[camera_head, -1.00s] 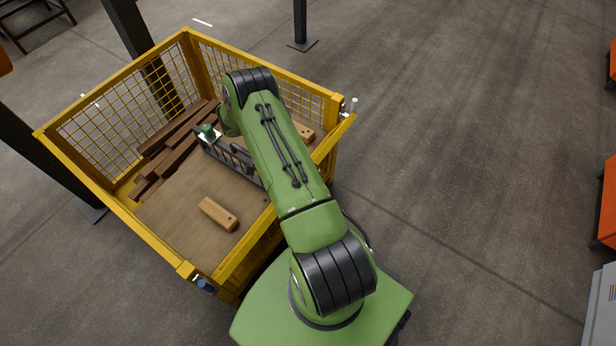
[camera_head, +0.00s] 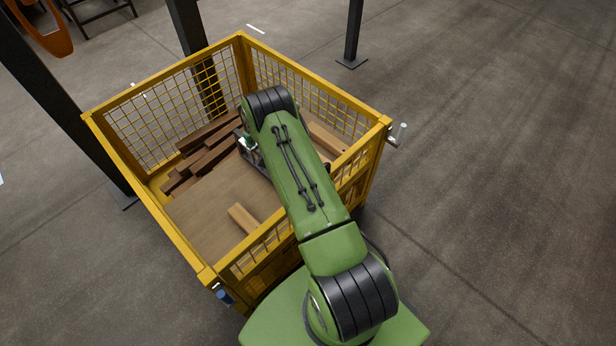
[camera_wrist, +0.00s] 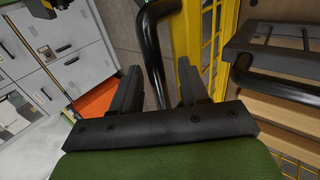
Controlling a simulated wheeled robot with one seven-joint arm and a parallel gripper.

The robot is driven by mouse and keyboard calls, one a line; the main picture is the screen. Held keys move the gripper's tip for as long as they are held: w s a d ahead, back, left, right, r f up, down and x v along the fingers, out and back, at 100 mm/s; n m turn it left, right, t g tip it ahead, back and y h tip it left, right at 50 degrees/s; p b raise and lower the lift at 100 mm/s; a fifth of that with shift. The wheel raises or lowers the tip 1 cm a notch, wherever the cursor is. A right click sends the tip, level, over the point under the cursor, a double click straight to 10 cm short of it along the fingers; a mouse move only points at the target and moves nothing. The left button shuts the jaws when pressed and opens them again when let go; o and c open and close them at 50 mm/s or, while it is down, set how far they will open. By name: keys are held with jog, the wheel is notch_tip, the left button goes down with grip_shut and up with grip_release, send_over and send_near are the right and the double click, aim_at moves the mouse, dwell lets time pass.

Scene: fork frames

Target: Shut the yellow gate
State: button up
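The yellow gate (camera_head: 268,238) is the near mesh side of the yellow crate (camera_head: 165,82). It stands upright, and its top rail looks in line with the corners at both ends; my arm covers its middle. A small grey latch part (camera_head: 400,132) sticks out at the right corner and a blue part (camera_head: 225,296) sits at the near left corner. In the wrist view, my gripper (camera_wrist: 160,88) has its two black fingers apart, with a curved black bar (camera_wrist: 152,45) between them. Contact with the bar is unclear.
Brown wood pieces (camera_head: 208,147) and lighter blocks (camera_head: 241,217) lie inside the crate. Dark posts (camera_head: 352,35) stand behind and left. The floor at right is clear. The wrist view shows grey lockers (camera_wrist: 75,65) and a dark rack (camera_wrist: 275,50).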

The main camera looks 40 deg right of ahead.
jog(key=p+v, duration=0.3)
jog(key=v, duration=1.2)
jog(key=shift+w+r, duration=0.2)
jog(key=shift+r, duration=0.1)
jog(key=shift+a, duration=0.1)
